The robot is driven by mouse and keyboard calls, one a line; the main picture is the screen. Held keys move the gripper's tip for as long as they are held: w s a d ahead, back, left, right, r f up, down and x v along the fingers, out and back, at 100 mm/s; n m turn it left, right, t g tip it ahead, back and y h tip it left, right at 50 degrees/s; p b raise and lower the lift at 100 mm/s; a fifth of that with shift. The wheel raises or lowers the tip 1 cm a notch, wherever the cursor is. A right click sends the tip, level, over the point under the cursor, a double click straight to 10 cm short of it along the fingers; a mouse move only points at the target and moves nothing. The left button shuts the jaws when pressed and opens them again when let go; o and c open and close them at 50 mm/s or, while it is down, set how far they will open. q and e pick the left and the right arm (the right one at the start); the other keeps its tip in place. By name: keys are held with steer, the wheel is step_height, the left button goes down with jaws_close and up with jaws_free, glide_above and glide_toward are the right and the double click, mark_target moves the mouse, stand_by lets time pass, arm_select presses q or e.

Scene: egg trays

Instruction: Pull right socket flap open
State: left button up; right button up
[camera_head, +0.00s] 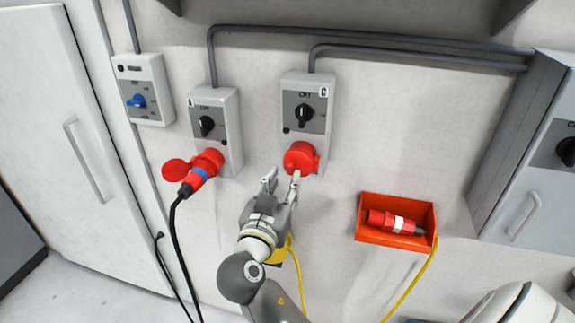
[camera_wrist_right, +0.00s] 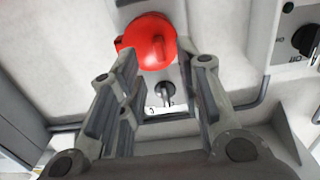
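The right socket sits at the bottom of the grey switch box (camera_head: 311,90) marked C. Its round red flap (camera_head: 300,158) is shut over it. The flap also shows in the right wrist view (camera_wrist_right: 150,42), beyond the fingertips. My right gripper (camera_head: 283,179) is open and empty, just below the flap in the head view. One fingertip appears close to the flap's lower edge; I cannot tell whether it touches. In the right wrist view the gripper's fingers (camera_wrist_right: 165,80) stand wide apart with nothing between them. My left gripper is not in view.
The left switch box (camera_head: 226,120), marked A, has a red plug (camera_head: 198,181) with a black cable in its socket, its flap swung open. A red bin (camera_head: 371,229) with another red plug (camera_head: 395,221) hangs at the right. Bare wall lies between.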

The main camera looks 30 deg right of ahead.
mark_target(289, 171)
steer(key=shift+p+x, duration=0.6)
steer(key=shift+x, duration=1.45)
jaws_close()
